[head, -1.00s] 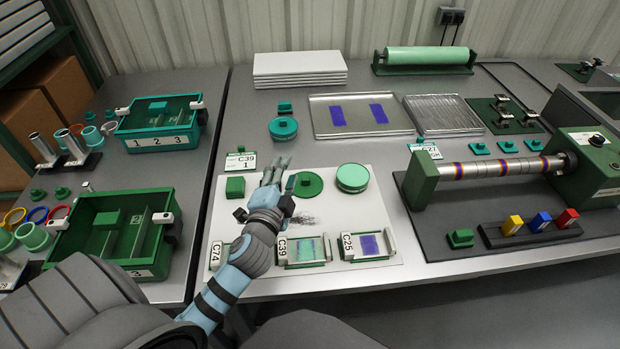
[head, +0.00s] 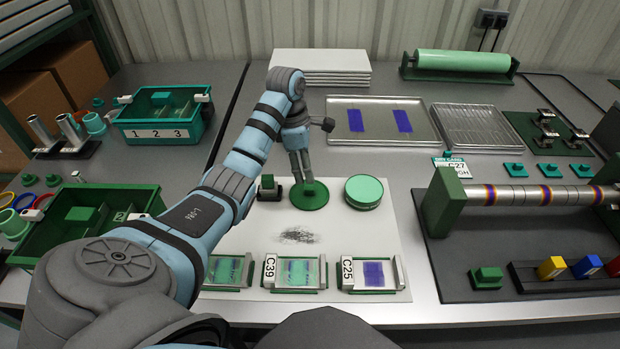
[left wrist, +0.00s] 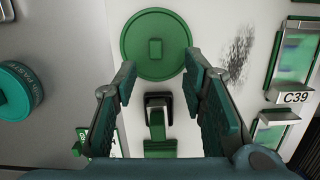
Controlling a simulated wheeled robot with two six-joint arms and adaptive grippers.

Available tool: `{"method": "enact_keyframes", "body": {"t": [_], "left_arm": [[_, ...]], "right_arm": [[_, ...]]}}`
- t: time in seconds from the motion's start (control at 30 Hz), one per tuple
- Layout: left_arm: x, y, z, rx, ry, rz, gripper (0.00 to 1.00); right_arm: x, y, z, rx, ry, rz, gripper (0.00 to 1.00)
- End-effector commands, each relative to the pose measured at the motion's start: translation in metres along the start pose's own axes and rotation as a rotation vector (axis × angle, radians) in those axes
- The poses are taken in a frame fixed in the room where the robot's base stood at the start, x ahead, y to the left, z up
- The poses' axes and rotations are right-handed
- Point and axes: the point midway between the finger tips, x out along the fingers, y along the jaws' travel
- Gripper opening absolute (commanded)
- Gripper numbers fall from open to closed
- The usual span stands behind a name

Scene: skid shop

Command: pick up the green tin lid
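The green tin lid (head: 309,200), a dark green disc with a small knob, lies flat on the white board. It also shows in the left wrist view (left wrist: 155,62), at the top centre, with its square knob up. My left gripper (head: 302,176) points down over the lid in the head view. In the left wrist view my left gripper (left wrist: 159,70) is open and empty, its fingers apart and the lid's knob beyond their tips. I cannot tell the exact height above the lid. My right gripper is not in view.
A pale green round tin (head: 363,192) stands right of the lid. A small green-topped block (head: 268,188) stands close to its left. Framed cards, including C39 (head: 296,289) and C25 (head: 371,290), line the board's front. A teal tin (left wrist: 14,92) shows in the left wrist view.

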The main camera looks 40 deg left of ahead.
Motion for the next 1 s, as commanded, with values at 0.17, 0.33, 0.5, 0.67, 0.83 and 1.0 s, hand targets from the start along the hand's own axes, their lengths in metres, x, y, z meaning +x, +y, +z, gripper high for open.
{"method": "enact_keyframes", "body": {"t": [0.17,0.33,0.5,0.67,0.83,1.0], "left_arm": [[0.029,0.001,0.0,0.0,-0.002,0.001,0.38],[0.057,0.003,-0.002,0.0,-0.002,-0.002,0.38],[0.073,0.003,-0.002,0.0,-0.002,0.001,0.38],[0.071,0.003,-0.001,0.0,-0.002,0.002,0.34],[0.071,0.003,-0.001,0.0,-0.003,0.002,0.06],[0.071,0.003,-0.001,0.0,-0.003,0.002,0.0]], "right_arm": [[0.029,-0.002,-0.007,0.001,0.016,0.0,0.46],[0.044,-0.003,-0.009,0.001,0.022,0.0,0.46],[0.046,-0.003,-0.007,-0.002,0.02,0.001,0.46],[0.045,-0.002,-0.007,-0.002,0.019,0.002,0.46],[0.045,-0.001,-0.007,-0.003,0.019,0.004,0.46],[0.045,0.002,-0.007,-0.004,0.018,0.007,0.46]]}}
